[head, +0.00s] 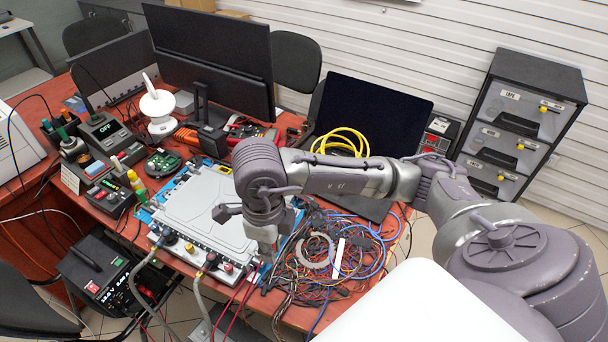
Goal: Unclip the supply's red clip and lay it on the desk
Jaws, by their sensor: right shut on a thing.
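A flat silver-white unit (205,205) lies on the red-brown desk (335,318), with a row of knobs and terminals along its front edge. My right gripper (266,257) points down at the unit's front right corner. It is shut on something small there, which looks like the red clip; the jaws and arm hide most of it. Red leads (240,298) run from beside the fingertips down over the desk's front edge. A black supply box (92,268) with a lit display stands low at the left. My left gripper is not in view.
A tangle of thin wires (325,260) covers the desk right of my gripper. Grey hoses (197,290) hang from the unit's front. Monitors (215,50), a soldering station (103,130) and a yellow cable coil (345,140) stand behind. Little bare desk shows.

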